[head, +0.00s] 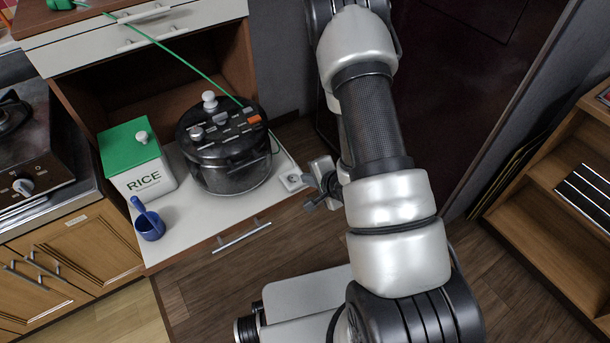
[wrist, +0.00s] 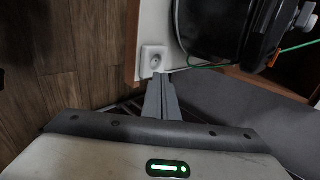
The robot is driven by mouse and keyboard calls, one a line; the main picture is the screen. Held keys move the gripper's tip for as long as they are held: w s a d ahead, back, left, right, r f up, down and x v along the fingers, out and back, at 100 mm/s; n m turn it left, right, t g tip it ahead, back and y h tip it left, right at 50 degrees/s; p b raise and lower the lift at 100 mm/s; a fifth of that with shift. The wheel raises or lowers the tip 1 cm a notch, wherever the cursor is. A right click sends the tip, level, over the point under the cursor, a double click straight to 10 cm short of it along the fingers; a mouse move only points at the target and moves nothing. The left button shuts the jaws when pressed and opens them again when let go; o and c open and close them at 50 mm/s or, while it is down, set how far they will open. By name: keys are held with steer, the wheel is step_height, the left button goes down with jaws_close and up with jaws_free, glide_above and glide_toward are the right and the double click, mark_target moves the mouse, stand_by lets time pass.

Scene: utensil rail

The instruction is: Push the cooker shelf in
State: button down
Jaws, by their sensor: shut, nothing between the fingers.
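The cooker shelf (head: 195,225) is a white pull-out board with a brown front and a bar handle (head: 243,236). It stands out from the cabinet, below a white drawer. A dark cooker (head: 230,165), a rice box (head: 141,177) with a green lid and a blue cup (head: 149,227) stand on it. My gripper (head: 312,204) is shut and empty beside the shelf's front right corner. In the wrist view my fingers (wrist: 160,80) point at the shelf's corner (wrist: 155,25), close to the white socket (wrist: 154,61). I cannot tell whether they touch it.
A green cord (head: 185,62) runs from the drawer top to the cooker. A stove (head: 35,150) stands at the left. An open wooden shelf unit (head: 540,215) is at the right. Wooden floor (head: 215,285) is clear in front of the cooker shelf.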

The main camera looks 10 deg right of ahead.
mark_target(297, 183)
steer(key=b+x, duration=0.2)
steer(key=x, duration=0.6)
steer(key=shift+a+f, duration=0.1)
steer(key=shift+x, duration=0.75)
steer(key=shift+w, duration=0.15)
